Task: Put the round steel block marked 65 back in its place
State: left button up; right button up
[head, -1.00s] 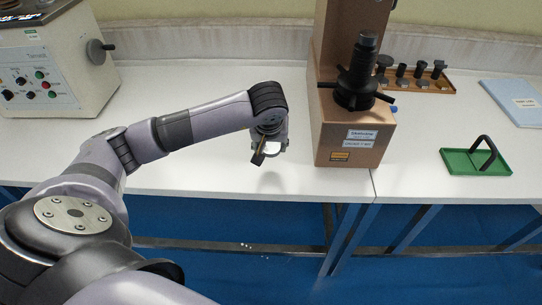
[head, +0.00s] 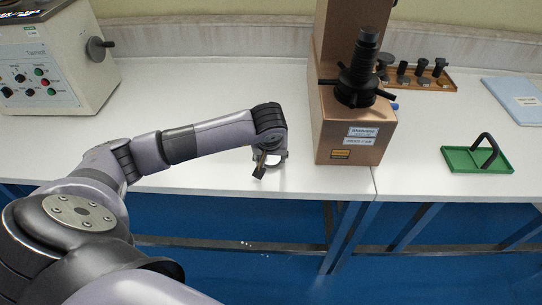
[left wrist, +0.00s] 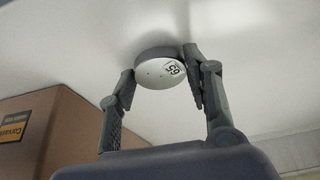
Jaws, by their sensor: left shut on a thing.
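The round steel block marked 65 (left wrist: 163,70) is a short, pale disc in the left wrist view. It sits between the two fingers of my left gripper (left wrist: 158,66), which is shut on it. A dark shadow lies close by it on the white table top; I cannot tell whether the block touches the table. In the head view my left gripper (head: 264,164) is low over the front of the table, left of the copper-coloured tester (head: 350,146). The block is mostly hidden there by the gripper. My right gripper is not in view.
A green tray (head: 460,168) with a black handle stands at the right. A wooden rack (head: 446,85) with several dark pieces is behind the tester, and a pale blue folder (head: 515,97) is at far right. A grey machine (head: 45,65) stands at back left. White table (head: 200,90) between is clear.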

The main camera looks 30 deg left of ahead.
pick_arm(q)
jog(key=shift+f, duration=0.2)
jog(key=o, duration=1.4)
jog(key=shift+r, duration=0.1)
jog(key=shift+r, duration=0.2)
jog(key=shift+r+p, duration=0.45)
jog(key=shift+p, duration=0.2)
jog(key=b+v, duration=0.1)
jog(key=v, duration=1)
jog(key=shift+s+d+r, duration=0.15)
jog(key=shift+s+r, duration=0.05)
jog(key=shift+r, duration=0.15)
